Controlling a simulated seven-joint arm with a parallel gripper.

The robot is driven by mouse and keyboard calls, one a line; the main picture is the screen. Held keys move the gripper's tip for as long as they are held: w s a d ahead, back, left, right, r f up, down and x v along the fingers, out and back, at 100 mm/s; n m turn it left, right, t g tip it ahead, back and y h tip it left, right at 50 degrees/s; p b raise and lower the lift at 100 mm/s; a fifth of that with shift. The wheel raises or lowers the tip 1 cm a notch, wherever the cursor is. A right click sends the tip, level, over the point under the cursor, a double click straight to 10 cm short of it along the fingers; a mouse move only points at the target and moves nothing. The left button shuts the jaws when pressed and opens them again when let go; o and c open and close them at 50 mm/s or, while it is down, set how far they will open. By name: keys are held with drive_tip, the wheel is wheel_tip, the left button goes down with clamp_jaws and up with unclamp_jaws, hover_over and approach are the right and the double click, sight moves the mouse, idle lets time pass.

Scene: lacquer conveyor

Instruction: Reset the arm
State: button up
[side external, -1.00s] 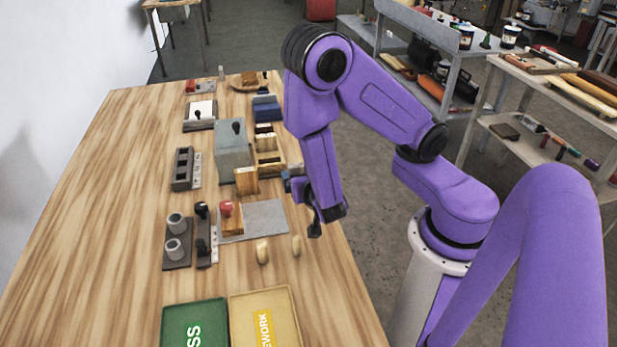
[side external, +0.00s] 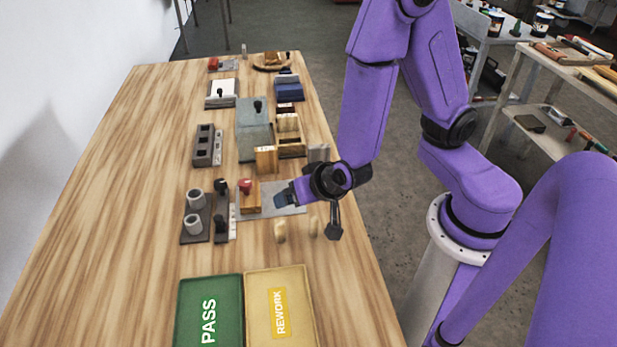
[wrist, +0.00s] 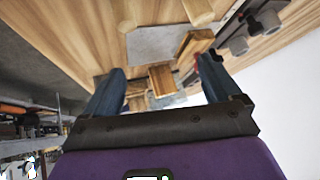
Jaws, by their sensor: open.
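My gripper (side external: 287,197) is at the right part of the wooden table (side external: 115,180), just above the grey plate (side external: 288,211), pointing left in the side view. In the wrist view my gripper (wrist: 160,88) shows two blue fingers spread apart with nothing held between them. A wooden block (wrist: 162,80) shows beyond the gap between the fingers. A wooden block with a red knob (side external: 249,197) stands left of the fingertips. Whether the fingers touch anything is not clear.
A green PASS tray (side external: 183,310) and a yellow REWORK tray (side external: 306,310) lie at the front. Two small pale pieces (side external: 280,231) lie near my gripper. Dark fixtures (side external: 195,238) and a grey box (side external: 250,145) stand around it. The table's left side is clear.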

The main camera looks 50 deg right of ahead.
drive_tip(key=s+a+r+n+g+y, duration=0.6)
drive_tip(key=s+a+r+n+y, duration=0.1)
drive_tip(key=s+a+n, duration=0.25)
drive_tip(key=s+d+r+n+h, duration=0.2)
drive_tip(key=s+d+r+n, duration=0.1)
drive_tip(key=d, duration=0.3)
drive_tip(key=s+d+r+n+g+h, duration=0.1)
drive_tip(key=s+d+r+n+h, duration=0.1)
drive_tip(key=d+n, duration=0.4)
drive_tip(key=shift+s+d+r+g+h, duration=0.3)
drive_tip(key=shift+s+d+r, duration=0.25)
drive_tip(key=shift+d, duration=0.2)
